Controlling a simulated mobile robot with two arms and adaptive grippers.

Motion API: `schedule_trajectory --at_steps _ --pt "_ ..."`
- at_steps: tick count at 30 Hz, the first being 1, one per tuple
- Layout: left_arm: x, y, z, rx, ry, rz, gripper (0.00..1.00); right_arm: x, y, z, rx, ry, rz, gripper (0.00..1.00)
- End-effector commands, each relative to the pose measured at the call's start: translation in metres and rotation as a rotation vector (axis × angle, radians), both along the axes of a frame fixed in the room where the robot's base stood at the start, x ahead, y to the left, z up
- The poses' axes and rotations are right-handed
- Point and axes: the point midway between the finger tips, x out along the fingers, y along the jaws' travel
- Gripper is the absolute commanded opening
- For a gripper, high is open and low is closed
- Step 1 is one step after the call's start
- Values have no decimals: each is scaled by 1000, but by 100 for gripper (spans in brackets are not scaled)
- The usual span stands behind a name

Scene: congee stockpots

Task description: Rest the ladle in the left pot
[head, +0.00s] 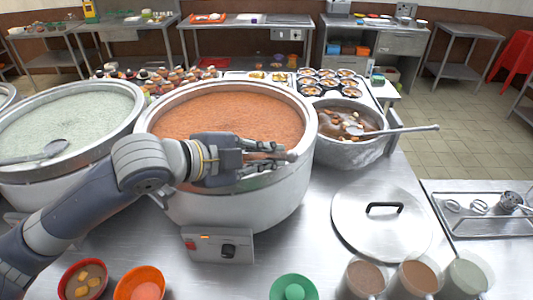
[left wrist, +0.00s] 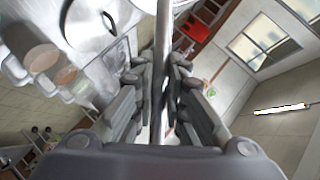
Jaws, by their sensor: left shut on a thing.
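My left gripper (head: 279,156) is over the front rim of the large pot of orange-red congee (head: 170,97) in the middle. It is shut on a thin metal rod, which looks like a ladle handle (left wrist: 163,40) and runs between the fingers in the left wrist view. The bowl end of this ladle is hidden, so I cannot tell whether it touches the congee. A large pot of pale congee (head: 78,112) stands at the left, with another ladle (head: 52,149) lying across it. My right gripper is not in view.
A smaller pot (head: 338,150) with dark contents and a ladle (head: 400,130) stands right of the middle pot. A lid (head: 365,228) lies on the steel counter. Cups (head: 415,278) and bowls (head: 83,281) line the front edge. A tray (head: 490,214) is at the right.

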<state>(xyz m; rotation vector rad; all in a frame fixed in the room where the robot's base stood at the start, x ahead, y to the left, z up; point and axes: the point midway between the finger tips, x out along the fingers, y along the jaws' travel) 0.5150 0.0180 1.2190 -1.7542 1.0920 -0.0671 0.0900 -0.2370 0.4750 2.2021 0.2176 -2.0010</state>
Motion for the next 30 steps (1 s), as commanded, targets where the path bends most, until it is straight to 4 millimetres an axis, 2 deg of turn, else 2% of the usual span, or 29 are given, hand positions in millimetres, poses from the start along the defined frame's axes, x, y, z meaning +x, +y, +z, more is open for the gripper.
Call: schedule_trajectory --at_steps 17,18,20,30 --pt "0 0 -6 0 0 0 0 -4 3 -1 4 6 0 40" --pt "0 0 -6 0 -1 0 21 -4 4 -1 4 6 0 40" --pt "0 0 -5 0 -1 0 35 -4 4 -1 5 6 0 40" --pt "0 0 -6 1 1 1 36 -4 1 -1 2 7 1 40"
